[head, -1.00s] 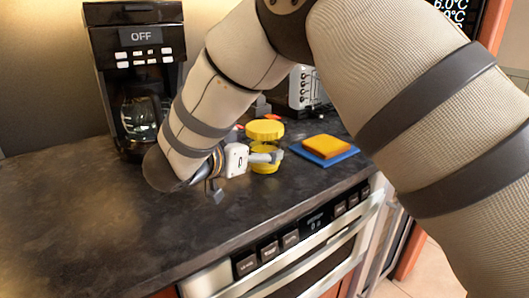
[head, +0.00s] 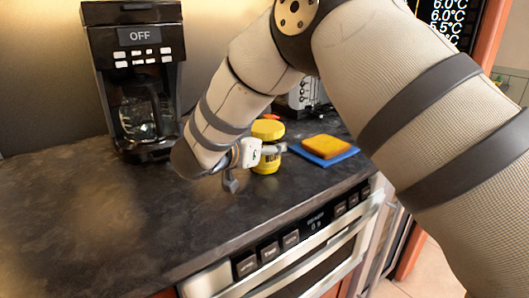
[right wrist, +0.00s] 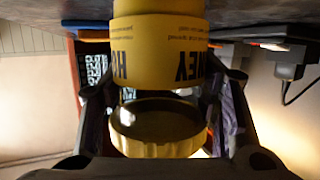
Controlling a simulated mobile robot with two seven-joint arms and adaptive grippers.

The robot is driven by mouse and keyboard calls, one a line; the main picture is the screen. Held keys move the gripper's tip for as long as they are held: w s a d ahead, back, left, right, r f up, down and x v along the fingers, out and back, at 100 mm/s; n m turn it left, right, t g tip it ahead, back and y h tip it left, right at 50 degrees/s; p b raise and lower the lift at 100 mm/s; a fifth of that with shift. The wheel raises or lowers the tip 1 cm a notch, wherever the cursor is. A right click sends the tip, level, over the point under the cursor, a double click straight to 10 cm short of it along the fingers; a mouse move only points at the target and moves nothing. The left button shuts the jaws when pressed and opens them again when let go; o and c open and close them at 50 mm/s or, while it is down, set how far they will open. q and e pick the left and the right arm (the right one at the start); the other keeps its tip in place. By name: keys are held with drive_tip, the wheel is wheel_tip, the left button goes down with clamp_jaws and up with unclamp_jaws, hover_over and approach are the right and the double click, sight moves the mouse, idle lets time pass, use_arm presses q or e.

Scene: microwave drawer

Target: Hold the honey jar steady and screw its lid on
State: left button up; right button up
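The yellow honey jar (head: 266,164) stands on the dark counter, upright. The yellow lid (head: 267,130) is right above it. In the upside-down right wrist view, the jar (right wrist: 160,50) is at the top and the lid (right wrist: 158,135) below. The lid's dark underside faces the jar, with a gap between them. My right gripper (head: 274,149) reaches in from the left around the jar's upper part. Its fingers (right wrist: 160,90) stand on both sides with narrow gaps, open. My left gripper is not in view.
A coffee maker (head: 140,80) stands at the back left. A blue mat with a yellow-orange sponge (head: 325,146) lies right of the jar. A toaster (head: 300,95) is behind. The oven front (head: 310,245) is below the counter edge. The counter's left is bare.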

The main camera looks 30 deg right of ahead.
sight(268, 129)
drive_tip(key=c, duration=0.6)
drive_tip(key=shift+o, duration=0.2)
drive_tip(key=shift+r, duration=0.15)
drive_tip(key=shift+r, duration=0.4)
drive_tip(key=r, duration=0.1)
drive_tip(key=s+r, duration=0.1)
drive_tip(key=r, duration=0.1)
drive_tip(key=s+r+p, duration=0.1)
drive_tip(key=r, duration=0.1)
drive_tip(key=shift+a+r, duration=0.2)
drive_tip(key=shift+a, duration=0.05)
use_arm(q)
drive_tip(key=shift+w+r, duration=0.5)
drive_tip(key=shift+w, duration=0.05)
use_arm(e)
drive_tip(key=s+a+r, duration=0.2)
drive_tip(key=s+r, duration=0.4)
drive_tip(key=s, duration=0.5)
drive_tip(key=shift+s+a+r, duration=0.25)
drive_tip(key=shift+s+a, duration=0.05)
drive_tip(key=shift+a, duration=0.1)
